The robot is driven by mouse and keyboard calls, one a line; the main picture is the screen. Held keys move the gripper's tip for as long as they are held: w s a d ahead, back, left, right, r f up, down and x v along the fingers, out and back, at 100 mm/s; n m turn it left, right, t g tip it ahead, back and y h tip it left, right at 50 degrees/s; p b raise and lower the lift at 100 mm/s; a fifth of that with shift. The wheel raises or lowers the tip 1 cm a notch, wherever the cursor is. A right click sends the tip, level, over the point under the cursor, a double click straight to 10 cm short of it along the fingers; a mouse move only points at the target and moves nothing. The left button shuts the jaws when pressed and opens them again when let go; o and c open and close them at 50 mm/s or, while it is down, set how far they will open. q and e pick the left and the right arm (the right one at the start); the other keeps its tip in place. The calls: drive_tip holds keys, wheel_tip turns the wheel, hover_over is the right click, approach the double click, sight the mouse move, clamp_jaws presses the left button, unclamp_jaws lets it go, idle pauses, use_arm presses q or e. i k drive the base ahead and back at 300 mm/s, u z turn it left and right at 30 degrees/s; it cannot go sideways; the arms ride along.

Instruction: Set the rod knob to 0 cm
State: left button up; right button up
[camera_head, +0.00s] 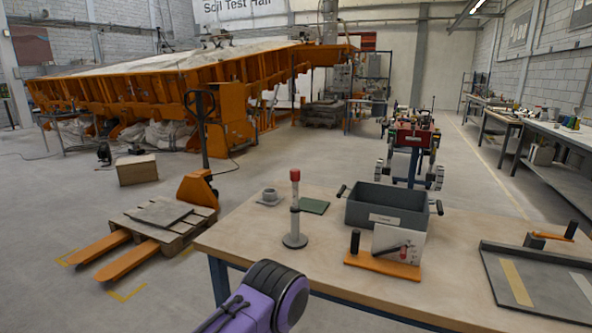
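An upright rod (295,212) stands on a round grey base on the wooden table, near its left front part. It has a red cap (295,175) on top and a collar partway down. No scale marks can be read on it, and I cannot tell which part is the rod knob. A black upright knob (355,241) stands on an orange base (382,265), beside a card with a picture of a tool. A purple and black link of my arm shows at the bottom, in front of the table. Neither gripper is in view.
A grey bin (387,210) with side handles stands behind the card on the table (330,275). A green pad (314,206) and a small grey ring-shaped part (269,196) lie at the back left. A dark tray (540,285) lies at right. A pallet truck (130,262) stands left.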

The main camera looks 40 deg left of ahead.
sight(295, 173)
drive_tip(key=z, duration=0.55)
drive_tip(key=k, duration=1.3)
drive_tip(key=u, duration=0.1)
drive_tip(key=i, duration=0.55)
drive_tip(key=u, duration=0.7)
drive_tip(key=i, duration=0.95)
drive_tip(key=z, duration=0.3)
